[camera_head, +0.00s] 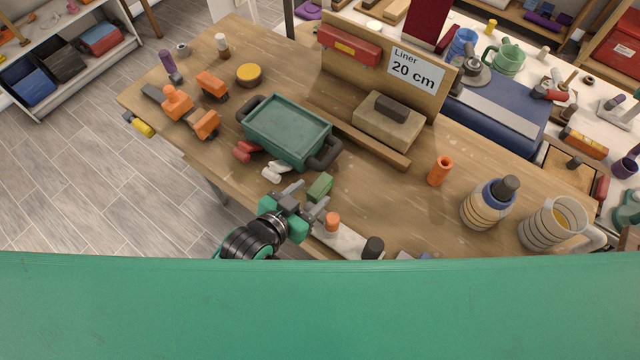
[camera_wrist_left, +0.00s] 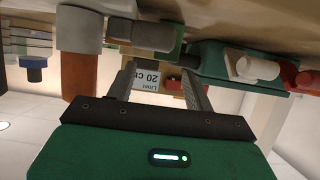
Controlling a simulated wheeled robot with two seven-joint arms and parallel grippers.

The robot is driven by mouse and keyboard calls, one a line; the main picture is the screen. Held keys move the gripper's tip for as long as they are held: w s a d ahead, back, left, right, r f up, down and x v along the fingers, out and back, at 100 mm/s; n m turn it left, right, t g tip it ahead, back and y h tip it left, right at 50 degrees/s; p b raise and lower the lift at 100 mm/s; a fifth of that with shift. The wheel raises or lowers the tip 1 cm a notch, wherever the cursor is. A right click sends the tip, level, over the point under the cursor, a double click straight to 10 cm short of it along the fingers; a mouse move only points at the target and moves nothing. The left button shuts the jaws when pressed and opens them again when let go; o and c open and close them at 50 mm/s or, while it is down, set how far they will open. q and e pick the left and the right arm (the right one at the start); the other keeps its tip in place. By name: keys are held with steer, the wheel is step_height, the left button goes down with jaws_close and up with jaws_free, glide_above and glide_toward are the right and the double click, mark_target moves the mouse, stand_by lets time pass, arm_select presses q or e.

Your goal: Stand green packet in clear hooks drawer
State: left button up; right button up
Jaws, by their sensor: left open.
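A small green block (camera_head: 320,187), which looks like the green packet, stands on the wooden table near its front edge. It is just beyond my left gripper (camera_head: 308,199). My left gripper is open, and I see nothing held between its fingers. In the left wrist view, the two fingers (camera_wrist_left: 158,68) are spread apart. A green piece (camera_wrist_left: 179,40) shows there partly behind a grey cylinder; it may be the same block. I cannot make out a clear hooks drawer in either view. My right gripper is not in view.
A teal tray (camera_head: 287,130) with dark handles lies beyond the gripper. White (camera_head: 274,172) and red pieces lie before it. An orange-topped piece (camera_head: 332,222) and a dark cylinder (camera_head: 373,247) stand close right. A "Liner 20 cm" sign (camera_head: 414,68) stands behind. The table's middle right has free room.

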mark_target(318, 187)
arm_select(q)
steer(key=shift+w+d+f+p, duration=0.25)
steer(key=shift+w+d+p, duration=0.1)
steer(key=shift+w, duration=0.2)
steer(key=p+x, duration=0.1)
steer(key=x, duration=0.2)
steer(key=shift+a+f, duration=0.15)
steer(key=shift+f, duration=0.1)
steer(key=shift+w+d+f+p, duration=0.3)
steer(key=shift+w+d+f, duration=0.1)
steer(key=shift+w, duration=0.1)
jaws_close()
steer(key=shift+a, duration=0.1)
steer(key=shift+r, duration=0.1)
